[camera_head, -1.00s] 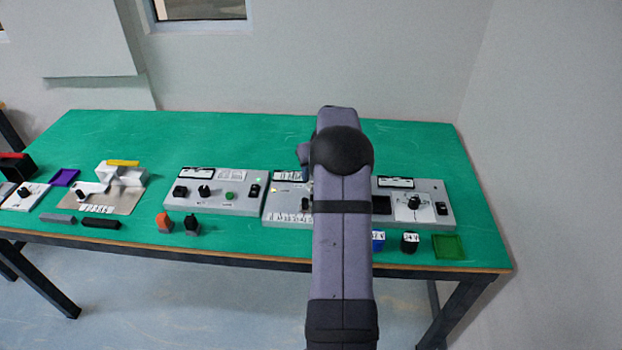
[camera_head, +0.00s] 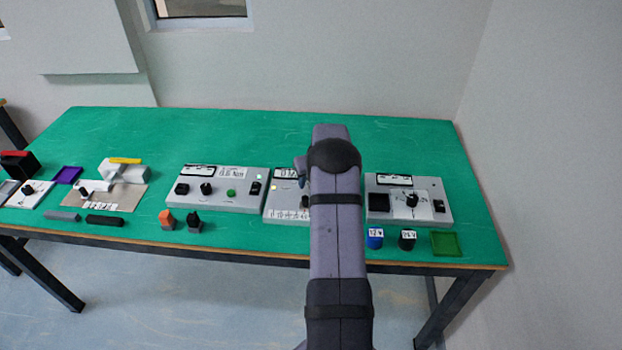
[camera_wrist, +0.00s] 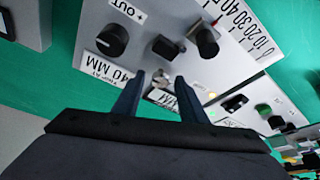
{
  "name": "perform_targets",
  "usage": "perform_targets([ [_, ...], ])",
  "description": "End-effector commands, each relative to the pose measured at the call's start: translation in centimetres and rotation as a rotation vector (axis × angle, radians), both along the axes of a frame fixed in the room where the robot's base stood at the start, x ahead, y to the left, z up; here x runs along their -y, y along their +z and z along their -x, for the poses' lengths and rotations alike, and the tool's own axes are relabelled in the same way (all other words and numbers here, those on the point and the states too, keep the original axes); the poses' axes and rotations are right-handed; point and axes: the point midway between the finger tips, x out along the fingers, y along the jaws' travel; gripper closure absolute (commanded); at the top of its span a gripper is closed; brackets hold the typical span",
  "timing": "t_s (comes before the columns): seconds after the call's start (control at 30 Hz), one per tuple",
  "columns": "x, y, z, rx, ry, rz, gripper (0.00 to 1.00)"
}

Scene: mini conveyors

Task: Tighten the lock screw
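The middle grey panel (camera_head: 285,213) carries a number scale along its front edge and a small yellow light; my arm hides much of it. In the wrist view this panel (camera_wrist: 145,68) shows a black round knob (camera_wrist: 112,40) by an OUT label, a black block (camera_wrist: 166,47) and a dark upright knob (camera_wrist: 206,40) by the scale. I cannot tell which part is the lock screw. My gripper (camera_wrist: 160,76) is open, its two dark blue fingers apart over the panel. A small pale metallic part (camera_wrist: 160,96) shows between them, with no visible grip on it.
A left panel (camera_head: 215,203) and a right panel (camera_head: 440,215) flank the middle one. Orange and black pieces (camera_head: 167,220), a blue jar (camera_head: 375,239), a black jar (camera_head: 407,240) and a green tray (camera_head: 447,243) stand in front. The table's back (camera_head: 230,135) is clear.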

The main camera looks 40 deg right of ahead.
Motion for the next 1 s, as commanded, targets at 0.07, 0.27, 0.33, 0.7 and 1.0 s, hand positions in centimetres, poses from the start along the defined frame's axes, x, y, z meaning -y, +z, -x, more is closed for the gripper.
perform_targets([
  [0.07, 0.0, 0.0, -0.05, 0.001, 0.0, 0.0, 0.62],
  [0.27, 0.0, 0.0, -0.03, 0.001, 0.0, 0.0, 0.76],
  [0.33, 0.0, 0.01, -0.03, 0.001, 0.0, 0.0, 0.93],
  [0.7, -0.05, 0.02, -0.04, 0.001, -0.024, 0.0, 1.0],
  [1.0, -0.19, 0.05, -0.16, 0.001, -0.166, 0.002, 1.0],
])
